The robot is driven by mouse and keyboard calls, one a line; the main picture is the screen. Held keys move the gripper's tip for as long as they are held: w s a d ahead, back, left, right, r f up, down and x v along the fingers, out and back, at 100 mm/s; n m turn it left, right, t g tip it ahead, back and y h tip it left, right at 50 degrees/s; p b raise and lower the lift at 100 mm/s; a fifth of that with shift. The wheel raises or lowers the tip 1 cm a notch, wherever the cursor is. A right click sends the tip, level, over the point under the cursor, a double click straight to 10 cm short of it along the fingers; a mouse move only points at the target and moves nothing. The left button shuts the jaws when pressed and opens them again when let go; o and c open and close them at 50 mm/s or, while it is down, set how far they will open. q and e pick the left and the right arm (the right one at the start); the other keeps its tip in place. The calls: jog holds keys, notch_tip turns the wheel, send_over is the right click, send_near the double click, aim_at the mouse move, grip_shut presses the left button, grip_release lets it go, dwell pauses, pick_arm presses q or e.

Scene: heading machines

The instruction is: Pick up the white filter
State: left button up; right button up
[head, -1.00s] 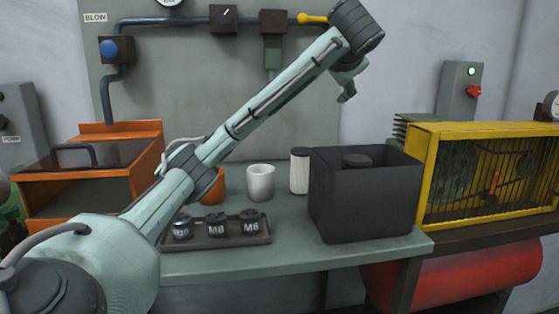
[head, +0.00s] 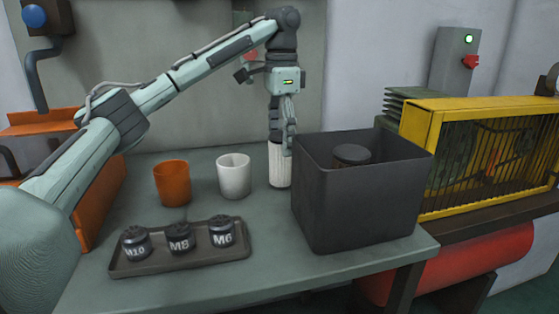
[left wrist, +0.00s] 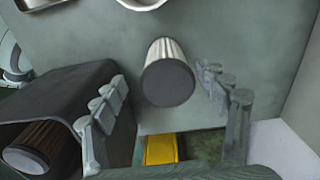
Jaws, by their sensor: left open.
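The white filter (head: 279,172) stands upright on the bench, just left of the dark bin. In the left wrist view the white filter (left wrist: 167,72) shows its dark round cap and pale pleated side. My left gripper (head: 283,125) points down over the filter, its fingers at about the height of the filter's top. In the left wrist view the left gripper (left wrist: 168,103) is open, with one finger on each side of the cap and visible gaps. The fingers partly cover the filter's top in the head view. My right gripper is not in view.
The dark bin (head: 355,205) stands close to the right and holds another dark-capped filter (head: 351,154). A white cup (head: 234,177) and an orange cup (head: 172,184) stand to the left. A tray (head: 205,261) with labelled jars is in front. A yellow cage (head: 490,155) is at right.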

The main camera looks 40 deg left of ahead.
aim_at(281, 157)
pick_arm(q)
jog(key=f, duration=0.5)
jog(key=shift+w+a, duration=0.2)
jog(key=shift+w, duration=0.15)
jog(key=shift+c, duration=0.6)
jog(key=c, duration=1.2)
